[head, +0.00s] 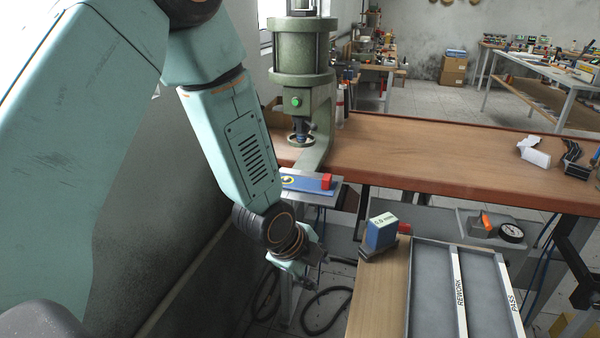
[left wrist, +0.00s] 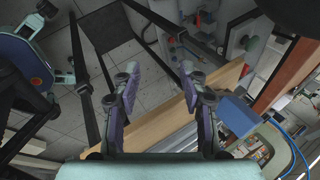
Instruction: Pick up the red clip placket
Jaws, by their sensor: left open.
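A small red block (head: 326,181), which looks like the red clip placket, stands at the right end of a blue piece (head: 305,184) on a metal plate by the green press. My left gripper (head: 318,262) is below and in front of that plate, apart from the red block. In the left wrist view its two fingers (left wrist: 158,72) are spread with nothing between them. I cannot make out the red block in the left wrist view. My right gripper is in neither view.
The green press (head: 302,80) stands behind the plate, at the long wooden bench (head: 440,155). To the right are a blue box (head: 381,232), a wooden board (head: 378,290) and a grey tray (head: 430,290) marked REWORK and PASS. A gauge (head: 511,232) lies behind the tray.

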